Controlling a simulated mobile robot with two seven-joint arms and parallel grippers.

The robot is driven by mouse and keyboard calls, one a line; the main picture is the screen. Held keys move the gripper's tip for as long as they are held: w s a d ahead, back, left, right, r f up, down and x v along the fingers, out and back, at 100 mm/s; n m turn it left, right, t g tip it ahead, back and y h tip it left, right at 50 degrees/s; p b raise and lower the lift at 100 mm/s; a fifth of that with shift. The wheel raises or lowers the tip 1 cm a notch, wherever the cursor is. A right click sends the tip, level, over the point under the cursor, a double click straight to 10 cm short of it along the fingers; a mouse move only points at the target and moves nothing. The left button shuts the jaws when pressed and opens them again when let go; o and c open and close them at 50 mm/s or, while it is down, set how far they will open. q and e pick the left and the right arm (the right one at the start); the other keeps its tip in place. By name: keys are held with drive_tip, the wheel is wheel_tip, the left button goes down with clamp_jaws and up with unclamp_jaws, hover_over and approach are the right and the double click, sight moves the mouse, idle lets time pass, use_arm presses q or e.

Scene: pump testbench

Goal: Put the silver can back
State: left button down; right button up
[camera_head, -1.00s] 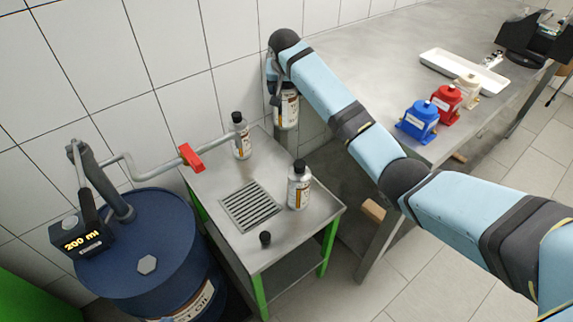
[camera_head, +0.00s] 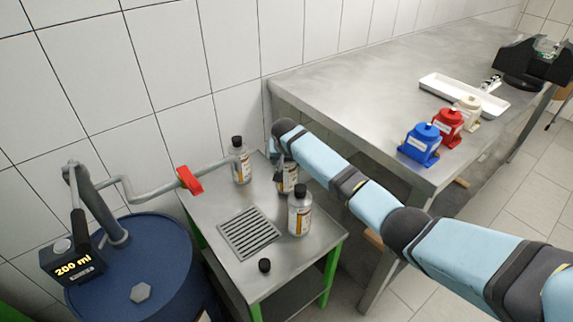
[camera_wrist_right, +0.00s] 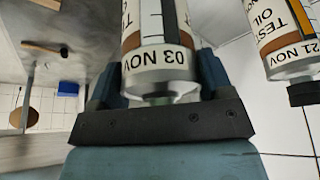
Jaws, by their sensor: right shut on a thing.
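My right gripper (camera_head: 281,172) is shut on a silver can (camera_head: 291,182) with a white and orange label. It is at the back right of the small metal table (camera_head: 215,200), low at the tabletop. I cannot tell whether the can's base touches the table. Two similar cans with black caps stand upright: one at the back left (camera_head: 241,162), one in front (camera_head: 300,212). My left gripper is not in view.
A loose black cap (camera_head: 264,265) lies near the table's front edge, by a drain grate (camera_head: 249,233). A workbench (camera_head: 340,90) with blue, red and beige containers is right.

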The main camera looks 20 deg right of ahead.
drive_tip(key=shift+f, duration=0.85)
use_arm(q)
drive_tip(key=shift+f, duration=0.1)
use_arm(e)
drive_tip(key=o, duration=1.5)
drive_tip(key=shift+f, duration=0.1)
use_arm(q)
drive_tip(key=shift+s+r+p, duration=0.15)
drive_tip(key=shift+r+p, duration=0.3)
drive_tip(key=shift+p, duration=0.85)
use_arm(e)
drive_tip(key=shift+v, duration=6.15)
